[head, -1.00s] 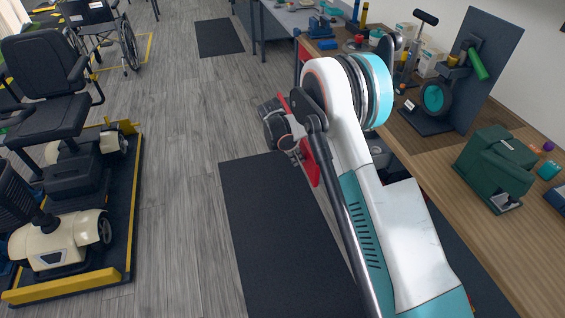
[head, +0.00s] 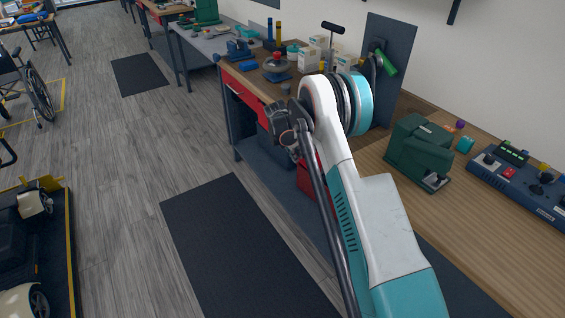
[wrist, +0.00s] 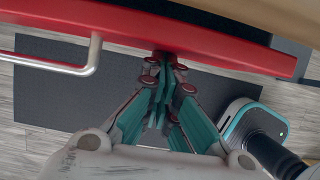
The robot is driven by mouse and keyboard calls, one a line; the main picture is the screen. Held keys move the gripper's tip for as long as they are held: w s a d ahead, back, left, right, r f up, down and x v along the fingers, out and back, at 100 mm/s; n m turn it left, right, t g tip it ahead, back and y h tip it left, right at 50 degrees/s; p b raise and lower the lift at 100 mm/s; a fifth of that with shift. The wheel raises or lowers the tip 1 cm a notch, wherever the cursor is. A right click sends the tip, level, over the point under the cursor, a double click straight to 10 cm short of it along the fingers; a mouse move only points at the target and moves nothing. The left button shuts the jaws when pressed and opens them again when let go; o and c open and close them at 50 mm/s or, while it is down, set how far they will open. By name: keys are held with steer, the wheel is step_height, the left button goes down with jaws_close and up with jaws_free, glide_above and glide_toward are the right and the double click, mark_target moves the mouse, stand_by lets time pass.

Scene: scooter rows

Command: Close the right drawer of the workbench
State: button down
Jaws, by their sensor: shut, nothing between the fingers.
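The workbench (head: 400,160) has a wooden top and runs along the right wall in the head view. A red drawer front (wrist: 225,45) with a pale bar handle (wrist: 92,55) crosses the top of the wrist view. In the head view my arm hides most of that area, and only a red strip (head: 311,152) shows beside it. My gripper (wrist: 164,62) is shut and empty, its fingertips at the lower edge of the red front, right of the handle. I cannot tell whether they touch. How far the drawer stands out is unclear.
Another red drawer front (head: 240,90) is at the bench's far end. A green machine (head: 418,152) and a blue control box (head: 520,180) stand on the top. A dark mat (head: 240,245) and clear floor lie to the left. Scooters stand at the far left.

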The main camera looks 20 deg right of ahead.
mark_target(303, 149)
steer(key=shift+w+d, duration=0.3)
steer(key=shift+d, duration=0.65)
steer(key=shift+w+d, duration=0.25)
steer(key=shift+d, duration=0.65)
